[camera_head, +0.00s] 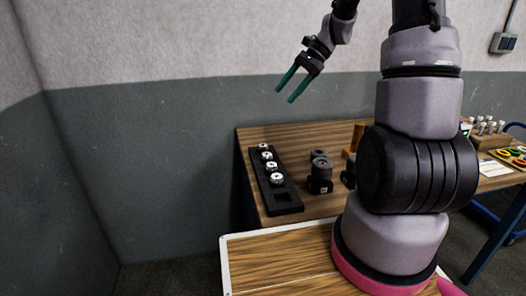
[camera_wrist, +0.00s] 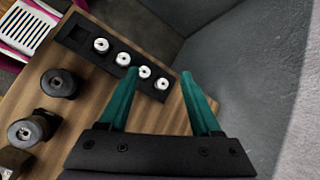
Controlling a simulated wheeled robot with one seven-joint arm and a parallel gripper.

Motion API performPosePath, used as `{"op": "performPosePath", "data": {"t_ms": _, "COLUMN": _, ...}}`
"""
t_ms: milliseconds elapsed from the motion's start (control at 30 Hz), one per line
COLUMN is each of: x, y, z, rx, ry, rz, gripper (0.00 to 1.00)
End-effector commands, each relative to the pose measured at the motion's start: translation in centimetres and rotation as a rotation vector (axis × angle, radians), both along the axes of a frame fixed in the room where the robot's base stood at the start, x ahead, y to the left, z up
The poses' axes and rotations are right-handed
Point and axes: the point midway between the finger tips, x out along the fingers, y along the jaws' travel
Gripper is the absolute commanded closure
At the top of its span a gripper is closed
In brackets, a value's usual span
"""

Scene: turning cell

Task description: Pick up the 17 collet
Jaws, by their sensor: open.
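Several small pale, ring-shaped collets stand in a row in a long black rack (camera_head: 287,208) on the wooden table. The nearest collet (camera_head: 277,178) and the farthest (camera_head: 263,147) show in the head view. Their markings are too small to read, so I cannot tell which is the 17. The rack's near end has an empty square slot. My gripper (camera_head: 285,96), with green fingers, is open and empty, high above the table beyond the rack. In the wrist view the rack (camera_wrist: 76,33) lies past my fingertips (camera_wrist: 160,72), with one collet (camera_wrist: 145,72) near the left fingertip.
Dark cylindrical holders (camera_head: 320,175) stand right of the rack; they also show at left in the wrist view (camera_wrist: 58,84). A grey wall (camera_head: 150,170) runs behind and left of the table. Wooden table (camera_head: 300,208) is bare between rack and holders. More tools (camera_head: 487,126) sit at far right.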

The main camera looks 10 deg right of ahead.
Motion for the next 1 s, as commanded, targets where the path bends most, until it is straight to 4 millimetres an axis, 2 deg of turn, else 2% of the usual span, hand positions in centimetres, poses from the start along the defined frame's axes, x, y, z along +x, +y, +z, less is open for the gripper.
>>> {"op": "performPosePath", "data": {"t_ms": 33, "x": 1.2, "y": -0.4, "z": -1.9, "rx": 0.039, "ry": 0.05, "rz": -0.03, "gripper": 0.35}}
{"op": "performPosePath", "data": {"t_ms": 200, "x": 4.4, "y": -1.3, "z": -7.4, "rx": 0.172, "ry": 0.186, "rz": -0.132, "gripper": 0.35}}
{"op": "performPosePath", "data": {"t_ms": 400, "x": 7.0, "y": -2.6, "z": -14.1, "rx": 0.32, "ry": 0.328, "rz": -0.249, "gripper": 0.35}}
{"op": "performPosePath", "data": {"t_ms": 500, "x": 7.8, "y": -3.0, "z": -16.6, "rx": 0.375, "ry": 0.377, "rz": -0.293, "gripper": 0.35}}
{"op": "performPosePath", "data": {"t_ms": 600, "x": 8.2, "y": -3.3, "z": -18.2, "rx": 0.412, "ry": 0.407, "rz": -0.323, "gripper": 0.35}}
{"op": "performPosePath", "data": {"t_ms": 733, "x": 8.3, "y": -3.0, "z": -19.2, "rx": 0.43, "ry": 0.423, "rz": -0.337, "gripper": 0.35}}
{"op": "performPosePath", "data": {"t_ms": 1000, "x": 8.3, "y": 0.7, "z": -21.0, "rx": 0.431, "ry": 0.425, "rz": -0.337, "gripper": 0.35}}
